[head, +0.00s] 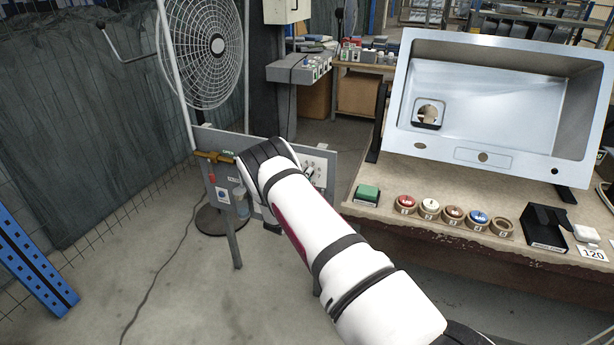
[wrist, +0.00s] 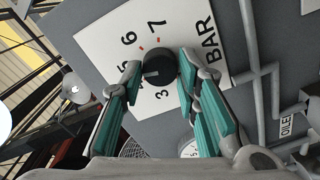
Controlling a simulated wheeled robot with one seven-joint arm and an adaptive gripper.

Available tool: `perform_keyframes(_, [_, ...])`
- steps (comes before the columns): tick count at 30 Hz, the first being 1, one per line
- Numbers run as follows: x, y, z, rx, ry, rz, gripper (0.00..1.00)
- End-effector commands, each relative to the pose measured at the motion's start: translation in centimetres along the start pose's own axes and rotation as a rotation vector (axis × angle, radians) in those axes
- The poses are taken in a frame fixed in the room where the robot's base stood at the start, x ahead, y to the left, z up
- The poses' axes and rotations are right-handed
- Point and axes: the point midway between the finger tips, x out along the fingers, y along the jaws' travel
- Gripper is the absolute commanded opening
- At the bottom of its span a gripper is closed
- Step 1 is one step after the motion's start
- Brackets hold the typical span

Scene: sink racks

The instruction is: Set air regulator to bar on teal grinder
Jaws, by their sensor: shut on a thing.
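The air regulator knob (wrist: 160,66) is a dark round knob on a white dial plate (wrist: 108,44) marked with numbers and "BAR" in the wrist view. Digits 3, 6 and 7 can be read around it, with small red marks near 6 and 7. My gripper (wrist: 161,72) has teal-padded fingers, one on each side of the knob, shut on it. I cannot identify a teal grinder.
A brass valve (head: 212,157) and pipework sit on the panel's left side. A fan (head: 208,45) stands behind it. Open floor lies at front left.

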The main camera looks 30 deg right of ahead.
Motion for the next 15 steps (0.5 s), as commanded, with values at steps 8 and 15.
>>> perform_keyframes(8, [-0.06,-0.04,0.13,0.105,-0.002,-0.002,0.01])
perform_keyframes(15, [-0.06,-0.12,0.16,0.133,-0.002,-0.002,0.01])
